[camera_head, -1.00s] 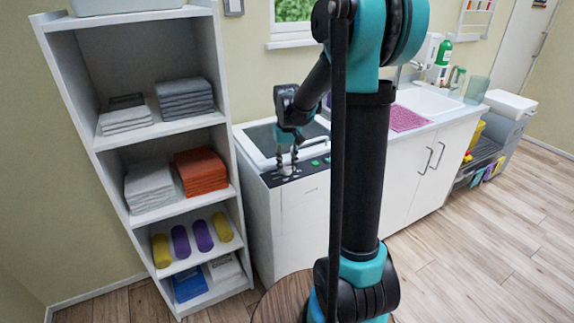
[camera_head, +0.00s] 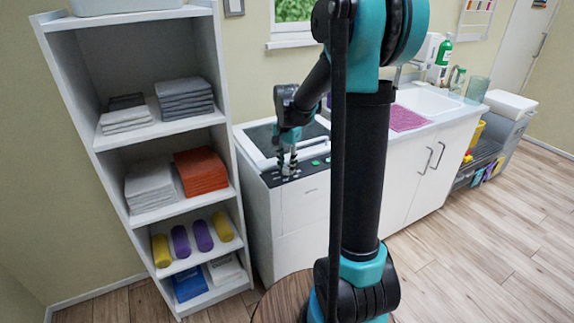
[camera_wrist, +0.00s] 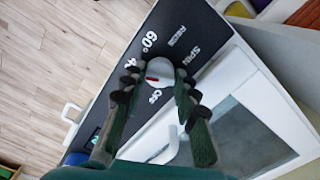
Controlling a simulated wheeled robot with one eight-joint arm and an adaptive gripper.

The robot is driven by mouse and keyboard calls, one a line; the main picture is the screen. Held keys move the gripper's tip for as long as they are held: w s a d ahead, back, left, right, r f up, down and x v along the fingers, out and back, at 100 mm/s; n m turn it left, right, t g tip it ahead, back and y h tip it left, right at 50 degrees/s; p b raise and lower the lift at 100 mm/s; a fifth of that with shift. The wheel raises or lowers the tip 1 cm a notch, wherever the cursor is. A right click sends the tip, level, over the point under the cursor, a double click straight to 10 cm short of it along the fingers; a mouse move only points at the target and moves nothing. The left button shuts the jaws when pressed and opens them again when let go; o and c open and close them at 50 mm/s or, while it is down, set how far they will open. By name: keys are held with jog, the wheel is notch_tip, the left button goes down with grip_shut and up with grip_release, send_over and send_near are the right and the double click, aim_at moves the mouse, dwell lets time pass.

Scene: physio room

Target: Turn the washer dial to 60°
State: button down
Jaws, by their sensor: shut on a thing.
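The white top-loading washer (camera_head: 303,215) stands between the shelf and the sink counter. Its dark control strip (camera_wrist: 192,25) carries the labels 60°, OFF, SPIN and RINSE, plus one starting with 4 that is partly hidden. The round white dial (camera_wrist: 161,68) sits amid these labels, with a red mark on its left part. I cannot tell exactly which label the mark points to. My gripper (camera_wrist: 157,84) is shut on the dial, one finger on each side. In the head view my gripper (camera_head: 289,168) is down at the front strip, and the dial is hidden there.
A white shelf (camera_head: 140,145) with folded towels and rolls stands close on the left of the washer. The sink counter (camera_head: 420,165) is on the right. A white handle (camera_wrist: 168,143) on the washer lid lies near my fingers. The wooden floor at right is open.

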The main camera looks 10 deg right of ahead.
jog(key=m, duration=0.4)
jog(key=shift+m, duration=2.9)
jog(key=c, duration=1.1)
grip_release()
jog(key=shift+c, duration=0.2)
notch_tip(320, 180, up, 12)
